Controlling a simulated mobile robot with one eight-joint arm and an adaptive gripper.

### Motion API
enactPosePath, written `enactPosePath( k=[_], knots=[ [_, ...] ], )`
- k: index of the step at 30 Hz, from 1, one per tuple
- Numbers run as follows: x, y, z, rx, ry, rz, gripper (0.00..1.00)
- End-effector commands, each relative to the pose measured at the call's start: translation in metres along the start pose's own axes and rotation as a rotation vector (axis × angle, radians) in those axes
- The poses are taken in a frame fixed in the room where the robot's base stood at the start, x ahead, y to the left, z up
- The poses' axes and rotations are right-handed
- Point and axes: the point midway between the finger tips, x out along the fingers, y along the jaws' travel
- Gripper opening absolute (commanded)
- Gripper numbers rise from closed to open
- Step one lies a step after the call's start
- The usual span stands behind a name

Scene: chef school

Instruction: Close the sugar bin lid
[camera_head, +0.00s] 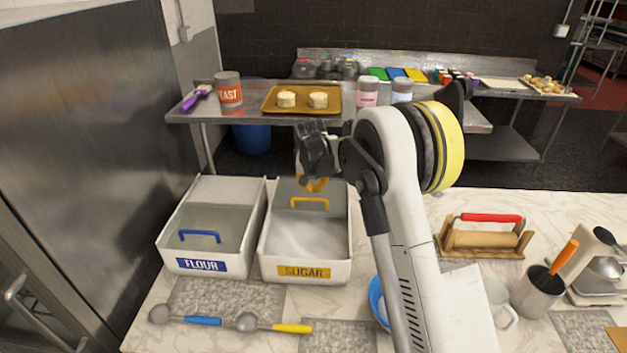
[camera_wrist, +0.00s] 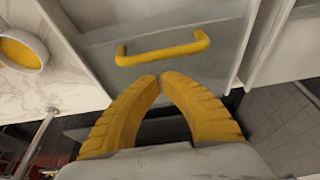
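The sugar bin (camera_head: 336,262) is a white box with a yellow SUGAR label on the counter. Its grey lid (camera_head: 326,190) lies over the back part, and white sugar shows in the open front part. The lid has a yellow handle (camera_head: 310,203), which also shows in the wrist view (camera_wrist: 163,50). My gripper (camera_head: 314,187) is over the back of the bin, behind the handle. In the wrist view its yellow fingers (camera_wrist: 160,80) meet at the tips with nothing between them. They appear close to the handle but apart from it; exact height is unclear.
The flour bin (camera_head: 172,240), with a blue handle, stands directly left of the sugar bin. Two scoops (camera_head: 200,321) lie in front. A blue bowl (camera_head: 377,298), partly hidden by my arm, sits right of the bin. A rolling pin stand (camera_head: 485,243) is farther right.

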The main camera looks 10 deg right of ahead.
Motion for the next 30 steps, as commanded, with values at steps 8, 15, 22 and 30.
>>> enactPosePath(
  k=[8, 15, 22, 30],
  knots=[
    [-0.002, 0.0, 0.01, 0.0, 0.0, 0.0, 0.0],
    [-0.002, 0.0, 0.01, 0.0, 0.0, 0.0, 0.0],
    [-0.009, -0.001, 0.031, -0.001, 0.0, -0.001, 0.0],
    [-0.032, -0.001, 0.094, -0.002, 0.0, -0.002, 0.0]
  ],
)
